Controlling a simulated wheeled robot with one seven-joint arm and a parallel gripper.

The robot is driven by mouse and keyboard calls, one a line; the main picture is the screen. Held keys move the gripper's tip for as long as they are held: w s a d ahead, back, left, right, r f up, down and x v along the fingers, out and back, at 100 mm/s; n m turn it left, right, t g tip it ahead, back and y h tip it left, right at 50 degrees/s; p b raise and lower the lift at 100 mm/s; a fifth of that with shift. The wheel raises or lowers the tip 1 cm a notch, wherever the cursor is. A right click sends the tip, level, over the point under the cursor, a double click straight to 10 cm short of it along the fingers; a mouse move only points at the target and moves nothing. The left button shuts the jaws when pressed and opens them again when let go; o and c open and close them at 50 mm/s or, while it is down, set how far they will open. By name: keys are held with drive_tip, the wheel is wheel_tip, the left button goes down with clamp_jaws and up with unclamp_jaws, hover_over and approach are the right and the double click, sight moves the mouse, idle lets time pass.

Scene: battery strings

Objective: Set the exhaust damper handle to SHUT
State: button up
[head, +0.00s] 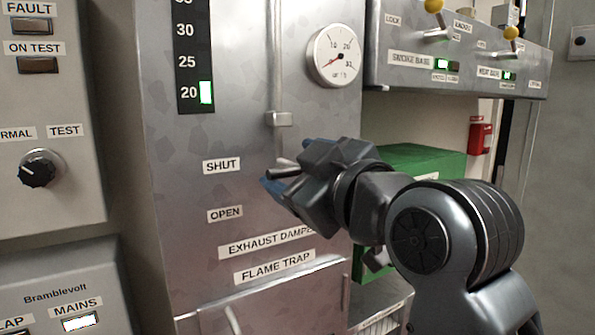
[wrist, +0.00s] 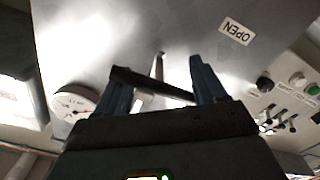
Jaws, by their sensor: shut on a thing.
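The exhaust damper handle (head: 281,173) is a short dark bar on the front of the grey metal cabinet. Its visible end points left, roughly level with the SHUT label (head: 221,166) and above the OPEN label (head: 225,213). My gripper (head: 287,164) has its blue-tipped fingers on either side of the handle and is shut on it. In the wrist view the dark handle (wrist: 155,85) lies slantwise between the two blue fingers. The handle's pivot is hidden behind my gripper in the head view. The EXHAUST DAMPER label (head: 268,243) is partly covered.
A round gauge (head: 334,56) and a thin vertical rod with a small block (head: 280,119) are above my gripper. A switch box (head: 450,60) juts out at the upper right. A green box (head: 415,160) stands behind my arm. A FLAME TRAP label (head: 274,268) is below.

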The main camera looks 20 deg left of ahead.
drive_tip(key=o, duration=1.2)
drive_tip(key=shift+r, duration=0.45)
drive_tip(key=shift+o, duration=1)
drive_tip(key=shift+s+f, duration=0.1)
drive_tip(key=b+v, duration=0.1)
drive_tip(key=v, duration=0.6)
drive_tip(key=shift+d, duration=0.35)
drive_tip(key=shift+s+f, duration=0.1)
drive_tip(key=shift+f, duration=0.05)
